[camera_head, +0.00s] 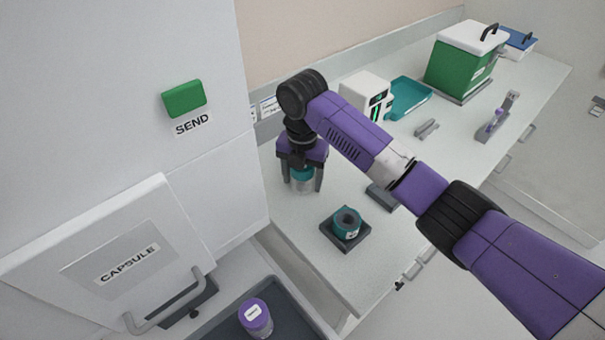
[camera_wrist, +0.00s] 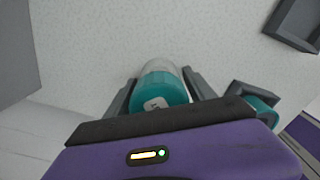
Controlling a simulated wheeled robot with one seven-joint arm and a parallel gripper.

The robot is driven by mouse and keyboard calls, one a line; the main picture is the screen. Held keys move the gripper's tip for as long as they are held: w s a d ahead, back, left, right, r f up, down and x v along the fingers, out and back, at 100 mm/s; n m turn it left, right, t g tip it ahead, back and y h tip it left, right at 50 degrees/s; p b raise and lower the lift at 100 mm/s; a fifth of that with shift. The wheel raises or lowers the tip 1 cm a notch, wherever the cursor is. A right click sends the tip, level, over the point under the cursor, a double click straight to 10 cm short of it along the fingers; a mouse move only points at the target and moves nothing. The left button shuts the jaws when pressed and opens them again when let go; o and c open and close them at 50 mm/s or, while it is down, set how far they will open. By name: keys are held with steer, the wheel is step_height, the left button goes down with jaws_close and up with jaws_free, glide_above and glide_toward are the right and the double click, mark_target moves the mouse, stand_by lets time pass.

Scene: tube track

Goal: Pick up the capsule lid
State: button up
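A clear capsule with a teal lid (camera_head: 303,173) stands on the counter below my wrist. In the wrist view its teal top (camera_wrist: 163,92) has a small white label, with the clear body beyond it. My gripper (camera_head: 303,184) points down with one finger on each side of it; it also shows in the wrist view (camera_wrist: 160,76). The fingers look open, with little clearance from the teal part. A teal piece with a dark round opening (camera_head: 346,222) sits on a dark square holder (camera_head: 340,242), right of my gripper. Which teal piece is the capsule lid is not labelled.
A purple-topped container (camera_head: 255,315) is in a grey tray (camera_head: 292,318) by the CAPSULE hatch (camera_head: 95,265). A white device (camera_head: 362,97), a teal tray (camera_head: 408,98) and a green box (camera_head: 460,68) stand farther along the counter. A wall rises left of my gripper.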

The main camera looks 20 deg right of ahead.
steer(key=c, duration=1.2)
steer(key=shift+r, duration=0.15)
steer(key=shift+r+p, duration=0.4)
steer(key=shift+r, duration=9.5)
